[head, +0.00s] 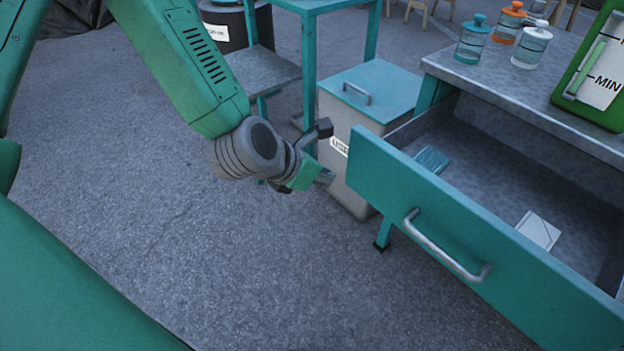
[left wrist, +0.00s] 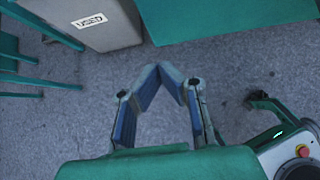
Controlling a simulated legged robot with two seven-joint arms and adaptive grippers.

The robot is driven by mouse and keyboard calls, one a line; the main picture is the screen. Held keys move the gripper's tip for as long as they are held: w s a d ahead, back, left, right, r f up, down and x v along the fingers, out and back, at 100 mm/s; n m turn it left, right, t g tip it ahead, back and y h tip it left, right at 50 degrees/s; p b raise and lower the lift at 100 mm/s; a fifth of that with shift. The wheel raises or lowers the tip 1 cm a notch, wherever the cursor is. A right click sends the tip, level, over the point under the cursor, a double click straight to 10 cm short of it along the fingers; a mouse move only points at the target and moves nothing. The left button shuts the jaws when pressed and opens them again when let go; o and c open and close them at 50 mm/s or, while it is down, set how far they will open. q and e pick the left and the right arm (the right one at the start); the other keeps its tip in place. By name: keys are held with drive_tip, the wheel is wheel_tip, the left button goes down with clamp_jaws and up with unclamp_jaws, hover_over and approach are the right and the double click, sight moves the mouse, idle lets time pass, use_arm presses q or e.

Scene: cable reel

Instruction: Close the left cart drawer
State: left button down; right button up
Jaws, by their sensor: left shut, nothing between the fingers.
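The teal cart drawer (head: 465,240) stands pulled open at the right of the head view, with a curved metal handle (head: 445,248) on its front. Inside it lie a small teal item (head: 432,160) and a white card-like item (head: 539,231). My left gripper (head: 328,178) is to the left of the drawer front, apart from the handle. In the left wrist view its fingertips (left wrist: 172,70) meet and hold nothing, with bare floor below. A teal panel, perhaps the drawer front (left wrist: 245,18), shows at that view's top. My right gripper is not in view.
A grey bin (head: 350,150) with a teal lid stands behind my left gripper, beside the cart. A teal-legged table (head: 308,70) is farther back. Floor at the left is clear.

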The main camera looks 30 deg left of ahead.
sight(349, 168)
use_arm(q)
drive_tip(key=shift+w+d+f+b, duration=0.1)
drive_tip(key=shift+w+d, duration=0.15)
drive_tip(key=shift+w, duration=0.5)
drive_tip(key=shift+w+d+f+b, duration=0.15)
drive_tip(key=shift+w+d, duration=0.15)
drive_tip(key=shift+w, duration=0.4)
drive_tip(key=shift+w+d+f+b, duration=0.1)
drive_tip(key=shift+w+d, duration=0.15)
drive_tip(key=shift+w, duration=0.5)
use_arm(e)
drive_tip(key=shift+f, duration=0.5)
